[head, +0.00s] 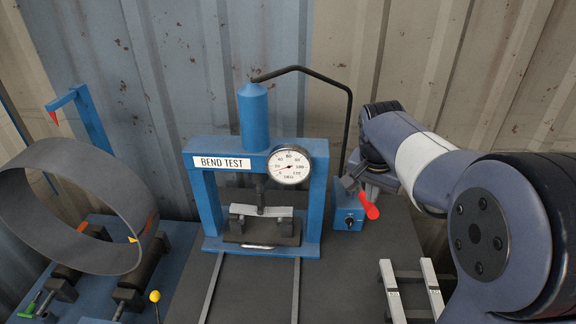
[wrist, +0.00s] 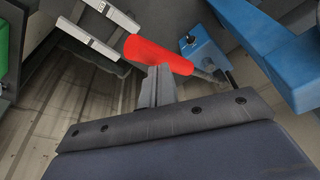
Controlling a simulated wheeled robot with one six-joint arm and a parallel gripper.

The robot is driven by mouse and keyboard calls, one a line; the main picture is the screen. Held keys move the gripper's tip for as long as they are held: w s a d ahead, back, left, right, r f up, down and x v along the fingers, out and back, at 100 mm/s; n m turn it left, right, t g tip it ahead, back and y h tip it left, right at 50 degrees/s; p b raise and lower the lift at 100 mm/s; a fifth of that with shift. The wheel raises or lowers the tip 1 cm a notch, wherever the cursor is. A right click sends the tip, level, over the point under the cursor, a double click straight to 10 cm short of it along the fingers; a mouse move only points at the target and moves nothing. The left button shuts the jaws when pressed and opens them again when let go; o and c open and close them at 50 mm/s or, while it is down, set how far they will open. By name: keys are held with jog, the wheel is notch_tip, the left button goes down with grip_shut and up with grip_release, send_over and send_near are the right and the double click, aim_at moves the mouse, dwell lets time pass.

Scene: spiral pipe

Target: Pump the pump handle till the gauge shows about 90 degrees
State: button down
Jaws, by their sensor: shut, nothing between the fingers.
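The pump handle is a red grip (head: 368,205) on the blue pump box (head: 348,218) right of the press. In the wrist view the red handle (wrist: 157,53) lies across the tip of my gripper (wrist: 157,80). My gripper (head: 352,182) is shut and empty beside the handle; I cannot tell if it touches. The round white gauge (head: 290,166) sits on the press's right upper corner.
The blue bend test press (head: 210,215) holds a grey strip (head: 262,210) that looks nearly flat. A black hose (head: 330,80) arches from its cylinder to the pump. Metal rails (head: 392,290) lie at the front right. A large grey ring (head: 75,165) stands at left.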

notch_tip(320, 180, down, 8)
jog(key=s+b, duration=0.2)
jog(key=b, duration=0.4)
jog(key=shift+s+f+b, duration=0.15)
jog(key=shift+s+b, duration=0.1)
jog(key=shift+b, duration=0.15)
jog(key=s+a+b+x, duration=0.1)
jog(key=b+x, duration=0.5)
jog(key=x, duration=0.2)
jog(key=shift+s+f, duration=0.45)
jog(key=shift+s, duration=0.05)
jog(key=w+r+p, duration=0.1)
jog(key=r+p, duration=0.4)
jog(key=r, duration=0.1)
jog(key=w+r+p, duration=0.1)
jog(key=r+p, duration=0.4)
jog(key=r, duration=0.1)
jog(key=r+p, duration=0.5)
jog(key=r, duration=0.1)
jog(key=shift+w+r, duration=0.2)
jog(key=shift+w, duration=0.2)
jog(key=shift+f, duration=0.1)
